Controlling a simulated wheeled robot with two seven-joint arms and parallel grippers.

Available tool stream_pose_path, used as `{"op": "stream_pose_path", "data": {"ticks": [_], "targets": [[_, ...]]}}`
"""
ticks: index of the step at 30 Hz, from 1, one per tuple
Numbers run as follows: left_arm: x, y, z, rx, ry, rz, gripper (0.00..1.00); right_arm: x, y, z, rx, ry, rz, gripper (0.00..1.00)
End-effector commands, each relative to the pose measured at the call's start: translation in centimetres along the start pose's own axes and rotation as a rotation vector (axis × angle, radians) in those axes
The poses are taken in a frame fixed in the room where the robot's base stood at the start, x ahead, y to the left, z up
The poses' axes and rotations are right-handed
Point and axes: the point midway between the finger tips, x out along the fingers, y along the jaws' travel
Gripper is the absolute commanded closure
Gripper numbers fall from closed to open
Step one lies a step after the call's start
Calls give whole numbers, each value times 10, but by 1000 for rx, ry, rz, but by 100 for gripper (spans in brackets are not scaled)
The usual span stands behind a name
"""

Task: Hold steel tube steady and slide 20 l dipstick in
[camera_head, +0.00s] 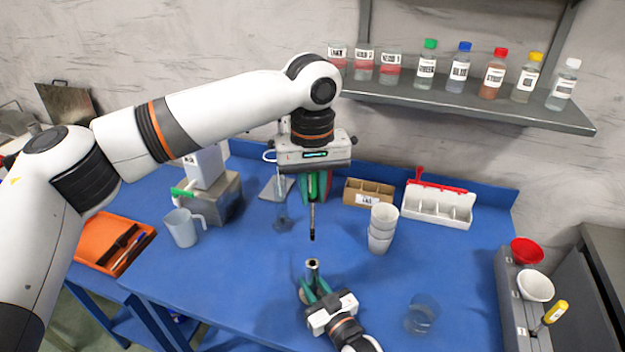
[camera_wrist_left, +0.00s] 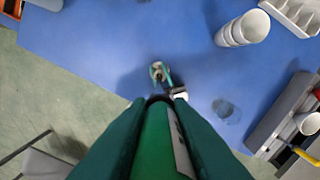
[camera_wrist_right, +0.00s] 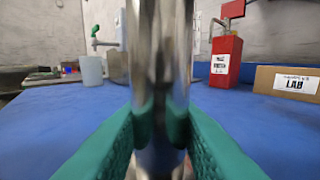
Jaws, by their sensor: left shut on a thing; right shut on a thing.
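The dipstick has a green handle and a thin dark rod (camera_head: 312,222). My left gripper (camera_head: 315,196) is shut on its handle, and the rod points down. The green handle fills the lower middle of the left wrist view (camera_wrist_left: 155,145). My right gripper (camera_head: 317,290) is shut on the shiny steel tube (camera_head: 312,268) and holds it upright. The tube also stands between the green fingers in the right wrist view (camera_wrist_right: 160,70). In the head view the rod's tip is above the tube's open mouth, with a gap between them.
Stacked white cups (camera_head: 382,228) stand right of the tools. A clear beaker (camera_head: 422,315) is near the front right, and a glass cylinder (camera_head: 281,212) is behind left. A clear jug (camera_head: 183,228) stands at left. A bottle shelf (camera_head: 470,105) hangs over the back right.

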Motion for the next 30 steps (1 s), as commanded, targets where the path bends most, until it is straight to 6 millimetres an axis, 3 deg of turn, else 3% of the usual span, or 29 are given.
{"op": "stream_pose_path", "data": {"ticks": [8, 24, 30], "targets": [[2, 0, 0, 0, 2, 1, 98, 0, 0, 0, 0, 1, 0, 99], [48, 1, 0, 0, 2, 0, 98, 0, 0, 0, 0, 1, 0, 99], [56, 1, 0, 0, 1, 0, 98, 0, 0, 0, 0, 1, 0, 99]]}}
